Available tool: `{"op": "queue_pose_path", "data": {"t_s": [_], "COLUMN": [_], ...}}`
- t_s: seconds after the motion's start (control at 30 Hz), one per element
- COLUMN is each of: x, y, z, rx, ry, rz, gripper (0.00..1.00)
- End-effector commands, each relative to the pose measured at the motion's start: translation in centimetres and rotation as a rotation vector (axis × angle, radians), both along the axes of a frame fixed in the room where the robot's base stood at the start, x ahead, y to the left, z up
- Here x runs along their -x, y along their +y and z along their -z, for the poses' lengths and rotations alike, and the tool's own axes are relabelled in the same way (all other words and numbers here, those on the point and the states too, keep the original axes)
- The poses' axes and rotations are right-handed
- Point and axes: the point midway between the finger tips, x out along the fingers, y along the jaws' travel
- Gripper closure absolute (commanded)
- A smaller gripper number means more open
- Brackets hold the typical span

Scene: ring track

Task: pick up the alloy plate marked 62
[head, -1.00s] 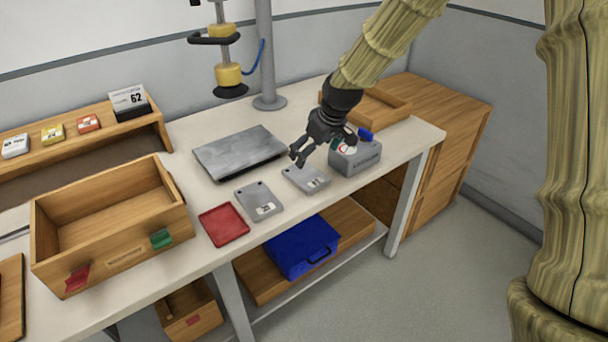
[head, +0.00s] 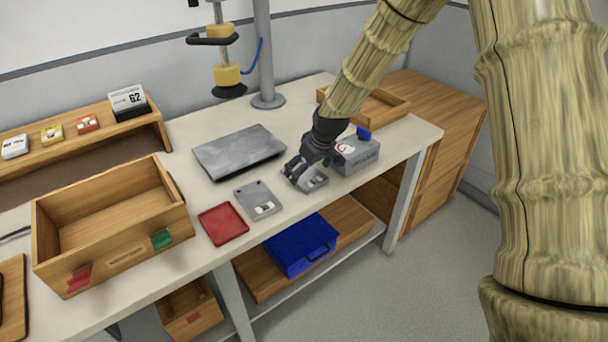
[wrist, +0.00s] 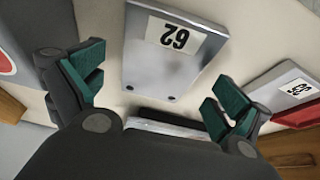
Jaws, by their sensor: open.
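The alloy plate marked 62 (wrist: 170,60) is a flat grey plate with a white label and small holes. In the head view the plate (head: 317,181) lies on the bench, partly hidden by my gripper (head: 304,168). In the wrist view my gripper (wrist: 155,88) is open with nothing between its teal-padded fingers. The plate lies beyond and between them, and I cannot tell whether they touch it. A second grey plate (head: 254,195) lies to the left; it also shows in the wrist view (wrist: 283,90), its label hard to read.
A card reading 62 (head: 128,99) stands on the shelf. A grey box (head: 358,159) is close right of my gripper. A dark metal slab (head: 239,151), a red tray (head: 223,224) and a wooden box (head: 110,230) are to the left. A post-mounted tool (head: 228,75) hangs behind.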

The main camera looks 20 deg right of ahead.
Motion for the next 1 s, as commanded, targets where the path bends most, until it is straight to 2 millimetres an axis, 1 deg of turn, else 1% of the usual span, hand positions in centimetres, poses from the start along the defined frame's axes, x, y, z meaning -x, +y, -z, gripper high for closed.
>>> {"op": "queue_pose_path", "data": {"t_s": [0.13, 0.43, 0.47, 0.6, 0.67, 0.7, 0.77, 0.8, 1.0], "x": [-0.34, -0.48, -0.48, -0.47, -0.47, -0.46, -0.47, -0.51, -0.51], "y": [0.19, 0.25, 0.25, 0.25, 0.25, 0.24, 0.25, 0.24, 0.23], "z": [0.98, 1.21, 1.22, 1.22, 1.22, 1.21, 1.22, 1.14, 1.13], "rx": [0.000, 0.000, 0.000, 0.000, 0.000, 0.000, 0.000, 0.000, 0.000], "ry": [0.001, 0.000, 0.000, 0.000, 0.000, 0.000, 0.000, -0.001, -0.001], "rz": [0.000, 0.000, 0.000, 0.000, 0.000, 0.000, 0.000, 0.000, 0.000], "gripper": [0.00, 0.00, 0.02, 0.27, 0.38, 0.46, 0.56, 0.60, 0.60]}}
